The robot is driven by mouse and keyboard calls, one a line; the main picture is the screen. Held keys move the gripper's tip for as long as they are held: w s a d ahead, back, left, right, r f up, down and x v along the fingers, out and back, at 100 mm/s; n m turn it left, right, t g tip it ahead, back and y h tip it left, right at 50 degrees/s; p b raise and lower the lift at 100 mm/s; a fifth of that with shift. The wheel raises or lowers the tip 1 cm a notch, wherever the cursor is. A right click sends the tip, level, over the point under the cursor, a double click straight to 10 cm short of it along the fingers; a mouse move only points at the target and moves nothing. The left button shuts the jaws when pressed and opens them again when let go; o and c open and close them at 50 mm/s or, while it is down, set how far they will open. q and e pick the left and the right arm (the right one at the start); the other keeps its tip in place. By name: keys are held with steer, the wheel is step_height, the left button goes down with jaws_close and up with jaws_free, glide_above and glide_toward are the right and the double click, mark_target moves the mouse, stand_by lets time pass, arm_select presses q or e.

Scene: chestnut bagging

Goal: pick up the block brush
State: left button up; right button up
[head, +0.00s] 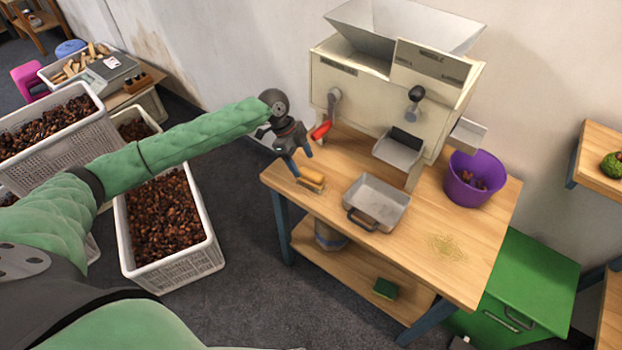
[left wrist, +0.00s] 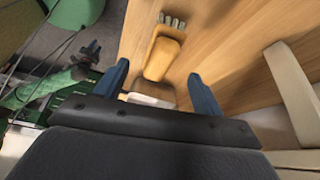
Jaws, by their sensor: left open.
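The block brush (head: 312,178), with a yellow-brown wooden body, lies on the left end of the wooden table. My left gripper (head: 300,162) is open just above and beside it, fingers pointing down. In the left wrist view the brush (left wrist: 163,55) lies between and beyond the two open blue fingers (left wrist: 158,72), with short pale bristle tufts at its far end. Nothing is held; I cannot tell whether a finger touches it. A dark gripper at the end of a green arm, seemingly my right gripper (left wrist: 87,53), shows small in the left wrist view; its jaws are unclear.
A metal tray (head: 376,203) stands right of the brush on the table (head: 410,255). Behind rises a cream machine (head: 385,98) with a red-handled crank (head: 321,130). A purple bucket (head: 473,180) stands at the right. White crates (head: 180,268) of chestnuts are on the left.

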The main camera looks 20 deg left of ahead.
mark_target(308, 171)
arm_select(q)
steer(key=shift+d+f+p, duration=0.35)
steer(key=shift+d+f, duration=0.05)
steer(key=shift+f, duration=0.15)
steer(key=shift+p+x, duration=1.05)
steer(key=shift+x, duration=2.2)
steer(key=c, duration=1.1)
arm_select(e)
step_height(308, 171, down, 6)
steer(key=s+d, duration=0.1)
steer(key=shift+d+f+t, duration=0.2)
steer(key=shift+d+t, duration=0.1)
steer(key=shift+d, duration=0.1)
